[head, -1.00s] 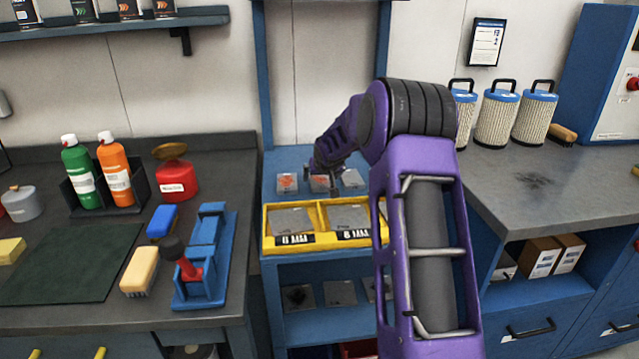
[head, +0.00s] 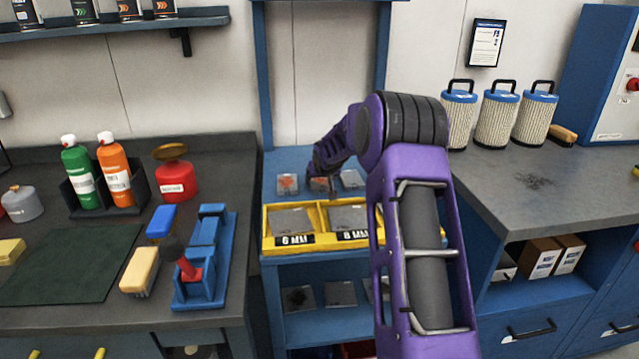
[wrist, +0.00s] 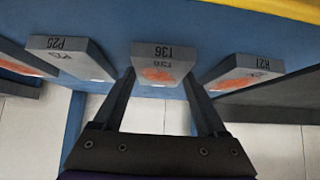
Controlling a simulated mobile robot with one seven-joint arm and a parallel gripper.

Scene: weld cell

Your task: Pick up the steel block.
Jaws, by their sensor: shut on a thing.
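In the head view the middle block (head: 320,185) is on the blue rack behind the yellow tray, partly hidden by my gripper (head: 331,182). A left block (wrist: 68,57) and a right block (wrist: 240,72) flank it in the wrist view. I cannot tell whether the held block is clear of the surface.
The yellow tray (head: 325,243) with grey plates stands in front of the blocks. More plates lie on the lower shelf (head: 318,325). Benches flank the rack, with bottles (head: 115,178) and a blue fixture (head: 205,260) at left, filter canisters (head: 497,118) at right.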

